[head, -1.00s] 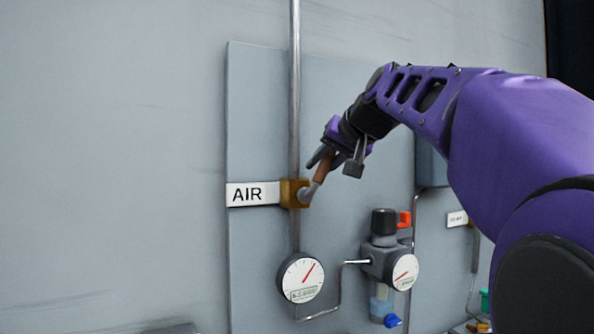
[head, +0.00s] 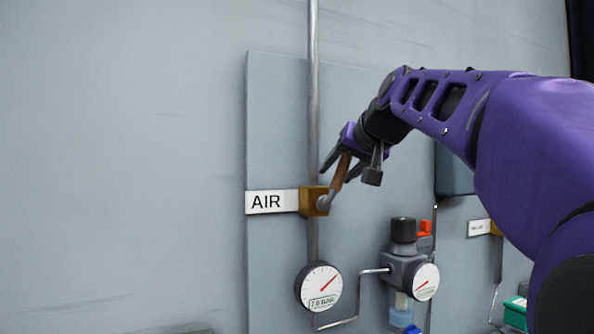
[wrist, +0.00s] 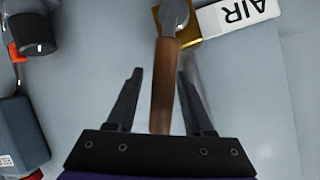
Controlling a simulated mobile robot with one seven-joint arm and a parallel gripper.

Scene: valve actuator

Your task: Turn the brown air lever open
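The brown air lever (head: 341,174) is on the brass valve (head: 312,200) beside the AIR label (head: 270,202). The lever slants up and to the right from its grey hub. In the wrist view the lever (wrist: 163,85) runs between the two dark fingers of my gripper (wrist: 160,74). My gripper is open, with a clear gap at the left finger and a smaller one at the right finger. In the head view my gripper (head: 342,169) is at the lever's upper part. The lever's far end is hidden by the gripper.
The valve is on a vertical pipe (head: 313,100) on a grey panel. A round gauge (head: 319,288) is below it. A regulator with a black knob (head: 403,230) and a second gauge (head: 425,281) stand to the right. The wall left of the panel is clear.

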